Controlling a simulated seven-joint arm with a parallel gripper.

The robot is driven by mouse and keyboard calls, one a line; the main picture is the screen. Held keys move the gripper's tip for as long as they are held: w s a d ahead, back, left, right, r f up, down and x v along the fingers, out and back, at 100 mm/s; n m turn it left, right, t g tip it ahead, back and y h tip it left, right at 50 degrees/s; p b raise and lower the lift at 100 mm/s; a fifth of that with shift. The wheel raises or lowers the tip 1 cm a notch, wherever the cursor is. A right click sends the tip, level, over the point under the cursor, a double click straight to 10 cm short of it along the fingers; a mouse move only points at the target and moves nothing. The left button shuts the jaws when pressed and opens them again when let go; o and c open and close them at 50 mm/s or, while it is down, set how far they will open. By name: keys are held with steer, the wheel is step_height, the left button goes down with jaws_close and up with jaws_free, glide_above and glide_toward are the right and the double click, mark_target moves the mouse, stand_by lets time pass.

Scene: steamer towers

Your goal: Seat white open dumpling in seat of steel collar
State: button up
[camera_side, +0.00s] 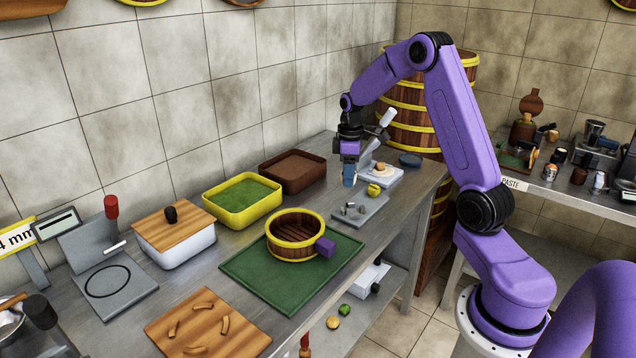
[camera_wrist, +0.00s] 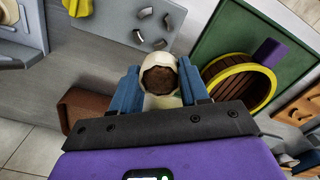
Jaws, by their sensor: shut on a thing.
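My gripper (camera_wrist: 160,80) is shut on the white open dumpling (camera_wrist: 158,68), a pale cup with a brown filling showing at its top. The dumpling sits between the two blue fingers. In the side view my gripper (camera_side: 349,177) points down above the work table, and the dumpling is hidden by the fingers. Several short curved grey pieces, seemingly the steel collar (camera_wrist: 146,13), stand around a bare middle on a grey plate (camera_side: 372,213). The collar (camera_side: 350,209) also shows in the side view, below and in front of the gripper. The dumpling is apart from it.
A wooden steamer ring (camera_side: 295,253) with a purple block stands on a green mat (camera_side: 240,270). Brown (camera_side: 318,181) and yellow (camera_side: 236,217) trays stand by the wall.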

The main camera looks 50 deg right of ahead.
steer(key=shift+s+d, duration=0.55)
steer(key=shift+d, duration=0.35)
steer(key=shift+f, duration=2.45)
steer(key=shift+f, duration=0.2)
steer(key=shift+f, duration=1.55)
steer(key=shift+f, duration=0.45)
steer(key=shift+r, duration=0.45)
steer(key=shift+f, duration=0.6)
stand_by(0.7)
